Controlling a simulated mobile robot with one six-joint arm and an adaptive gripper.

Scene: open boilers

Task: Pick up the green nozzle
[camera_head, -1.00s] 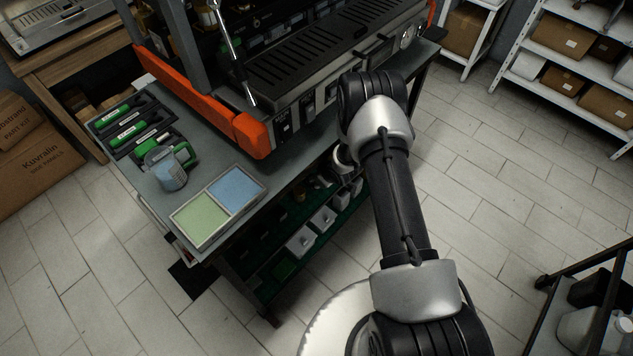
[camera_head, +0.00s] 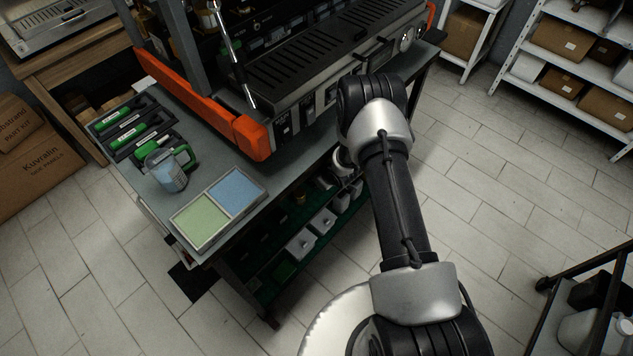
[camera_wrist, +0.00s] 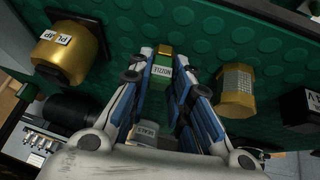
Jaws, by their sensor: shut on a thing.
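In the wrist view my gripper (camera_wrist: 166,75) is shut on the green nozzle (camera_wrist: 162,70), a small upright-looking piece with a green body, a gold end and a label. The two blue-lined fingers lie on either side of it. The nozzle is over the green studded mat (camera_wrist: 205,30); I cannot tell whether it still touches the mat. In the head view my gripper and the nozzle are hidden under the bench and behind my arm.
A gold pump (camera_wrist: 70,55) lies left of my fingers, a gold hexagonal fitting (camera_wrist: 237,90) right, and a grey labelled part (camera_wrist: 146,132) between them, nearer.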

